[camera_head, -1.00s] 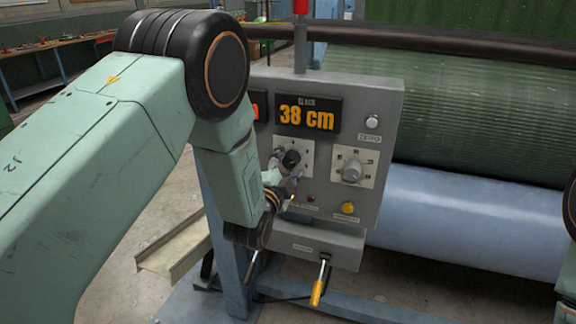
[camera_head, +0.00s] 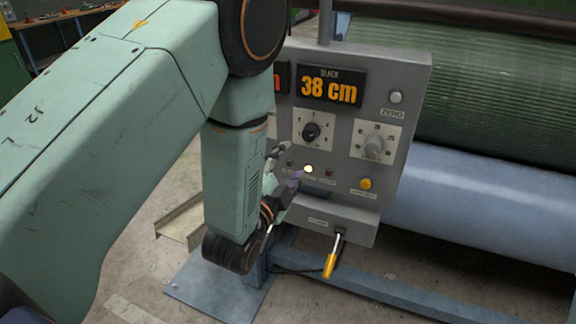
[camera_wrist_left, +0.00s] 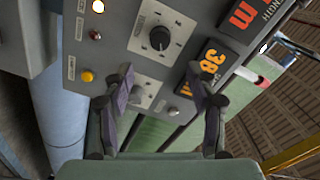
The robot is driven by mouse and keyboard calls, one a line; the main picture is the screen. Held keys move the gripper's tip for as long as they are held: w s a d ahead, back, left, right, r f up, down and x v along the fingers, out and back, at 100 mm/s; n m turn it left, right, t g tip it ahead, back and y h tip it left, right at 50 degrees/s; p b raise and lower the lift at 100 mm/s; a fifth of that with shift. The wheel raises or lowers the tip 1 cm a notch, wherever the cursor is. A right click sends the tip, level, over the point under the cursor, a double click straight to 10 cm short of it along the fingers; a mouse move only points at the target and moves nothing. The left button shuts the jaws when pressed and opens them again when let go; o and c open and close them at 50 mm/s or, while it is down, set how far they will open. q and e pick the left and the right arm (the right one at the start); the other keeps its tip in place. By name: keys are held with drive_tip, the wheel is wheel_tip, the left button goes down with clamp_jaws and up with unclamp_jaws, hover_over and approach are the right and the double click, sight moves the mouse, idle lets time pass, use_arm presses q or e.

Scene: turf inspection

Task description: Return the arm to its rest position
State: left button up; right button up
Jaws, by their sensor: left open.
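My left arm comes in from the left in the head view, with its forearm hanging down beside the grey control panel (camera_head: 416,90). My left gripper (camera_head: 284,168) is open and empty, just in front of the panel, below and left of the black knob (camera_head: 311,131). The left wrist view shows its two fingers (camera_wrist_left: 162,80) spread apart, with the knob (camera_wrist_left: 160,38) ahead between and beyond them, clear of both tips. The forearm hides part of the panel's left side. My right gripper is not in view.
The panel carries a "38 cm" display (camera_head: 329,89), a grey knob (camera_head: 374,146), a yellow button (camera_head: 365,184), a lit lamp (camera_head: 308,169) and a yellow-handled lever (camera_head: 330,262). A blue roller (camera_head: 470,205) stands to the right. A metal channel (camera_head: 182,222) lies on the floor behind the arm.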

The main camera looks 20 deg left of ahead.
use_arm(q)
drive_tip(key=shift+s, duration=0.2)
idle(0.4)
drive_tip(key=s+a+f+n+g+b, duration=0.1)
drive_tip(key=s+f+n+g, duration=0.5)
drive_tip(key=f, duration=0.5)
drive_tip(key=s+a+f+n+g+b, duration=0.15)
drive_tip(key=s+f+n+g, duration=0.25)
drive_tip(key=s+f, duration=0.45)
drive_tip(key=s+f+n+g+b, duration=0.1)
drive_tip(key=s+f+g+b, duration=0.2)
drive_tip(key=s+f, duration=0.5)
drive_tip(key=s+a+f+n+g+b, duration=0.1)
drive_tip(key=s+f+g, duration=0.4)
drive_tip(key=s, duration=0.8)
wheel_tip(320, 180, down, 3)
drive_tip(key=shift+r+n+y+b, duration=0.1)
drive_tip(key=shift+n+y+b, duration=0.2)
drive_tip(key=shift+n+b, duration=0.6)
